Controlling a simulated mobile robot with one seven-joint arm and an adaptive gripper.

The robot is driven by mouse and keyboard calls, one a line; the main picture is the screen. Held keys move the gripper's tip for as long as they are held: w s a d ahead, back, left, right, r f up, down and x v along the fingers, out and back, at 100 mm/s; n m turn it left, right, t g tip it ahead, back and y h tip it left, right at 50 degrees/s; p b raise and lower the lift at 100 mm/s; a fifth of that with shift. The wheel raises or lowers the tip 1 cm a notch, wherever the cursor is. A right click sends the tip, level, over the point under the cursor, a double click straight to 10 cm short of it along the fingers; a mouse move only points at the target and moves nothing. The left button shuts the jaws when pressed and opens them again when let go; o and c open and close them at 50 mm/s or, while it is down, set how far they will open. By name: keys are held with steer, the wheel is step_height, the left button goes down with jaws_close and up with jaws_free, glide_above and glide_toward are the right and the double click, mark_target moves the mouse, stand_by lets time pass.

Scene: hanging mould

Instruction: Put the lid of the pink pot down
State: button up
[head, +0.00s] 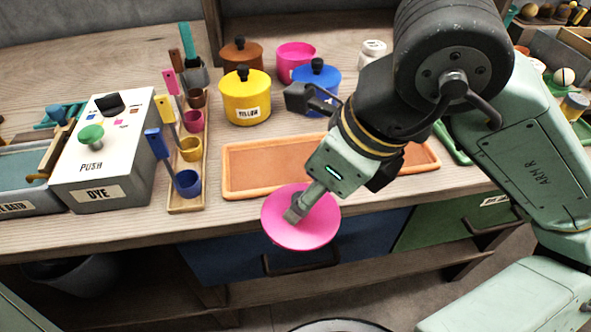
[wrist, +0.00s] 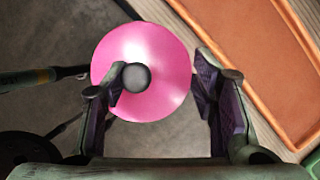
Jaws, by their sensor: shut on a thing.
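The pink lid (head: 318,228) is a round disc with a dark knob (wrist: 136,77). In the wrist view the lid (wrist: 165,55) hangs mostly over the grey floor, with the knob by the left finger. The knob is hidden by the fingers in the head view. The pink pot (head: 296,50) stands open at the back of the counter, behind the blue pot, without a lid.
An empty orange tray (head: 262,186) lies on the counter (head: 130,222) behind the lid. Lidded yellow (head: 246,103), blue (head: 318,75) and brown (head: 242,50) pots stand behind it. A rack of coloured cups (head: 187,208) and the dye machine (head: 97,170) are left.

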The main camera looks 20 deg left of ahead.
steer(key=w+a+p, duration=0.1)
steer(key=w, duration=0.3)
steer(key=w+a+f+p, duration=0.1)
steer(key=w+a, duration=0.1)
steer(key=w, duration=0.3)
steer(key=w+a+p, duration=0.1)
steer(key=w+a, duration=0.1)
steer(key=w, duration=0.3)
steer(key=shift+w+a+f, duration=0.15)
steer(key=shift+w+f, duration=0.1)
steer(key=shift+f, duration=0.05)
steer(key=shift+w+f, duration=0.1)
steer(key=shift+f, duration=0.05)
step_height(320, 180, down, 3)
steer(key=shift+f+p, duration=0.15)
steer(key=shift+p, duration=0.5)
steer(key=shift+f+b, duration=0.25)
steer(key=shift+b, duration=0.15)
steer(key=o, duration=1.5)
steer(key=shift+r, duration=0.15)
